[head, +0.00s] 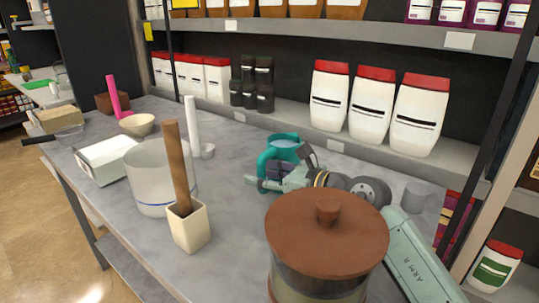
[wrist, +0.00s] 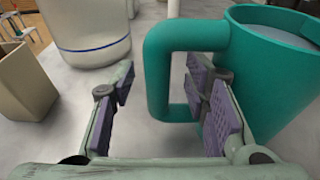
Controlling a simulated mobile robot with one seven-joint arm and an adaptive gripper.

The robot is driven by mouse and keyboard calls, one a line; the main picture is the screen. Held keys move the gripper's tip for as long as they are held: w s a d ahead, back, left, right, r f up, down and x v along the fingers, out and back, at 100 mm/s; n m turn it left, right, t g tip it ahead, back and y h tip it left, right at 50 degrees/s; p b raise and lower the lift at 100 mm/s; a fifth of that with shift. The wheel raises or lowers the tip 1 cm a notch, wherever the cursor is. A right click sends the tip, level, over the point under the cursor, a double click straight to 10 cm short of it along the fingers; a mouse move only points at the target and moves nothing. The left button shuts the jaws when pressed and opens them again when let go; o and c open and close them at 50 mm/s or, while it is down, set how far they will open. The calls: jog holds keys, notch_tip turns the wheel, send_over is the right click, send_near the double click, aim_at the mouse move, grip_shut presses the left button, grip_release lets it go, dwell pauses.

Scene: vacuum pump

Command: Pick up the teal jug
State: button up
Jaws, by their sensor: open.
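The teal jug (head: 284,142) stands on the grey table near the back shelf in the head view, partly hidden behind my arm. In the wrist view the jug (wrist: 268,75) fills the right side, upright, with its handle (wrist: 157,75) toward the left. My gripper (wrist: 160,90) is open around part of the handle. One purple-padded finger is left of the handle, and the other is at the handle's opening beside the jug body. Whether either pad touches the jug I cannot tell. In the head view my gripper (head: 268,182) is just in front of the jug.
A large brown-lidded jar (head: 325,235) stands in front of my arm. A white cylinder (head: 150,180), a cream pot with a brown stick (head: 190,228) and a white box (head: 105,160) stand to the left. Shelves with red-capped white containers (head: 370,105) stand behind.

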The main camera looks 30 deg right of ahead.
jog(key=shift+w+a, duration=0.15)
jog(key=shift+w, duration=0.15)
jog(key=shift+s, duration=0.1)
jog(key=shift+c, duration=0.3)
grip_shut()
dwell(0.6)
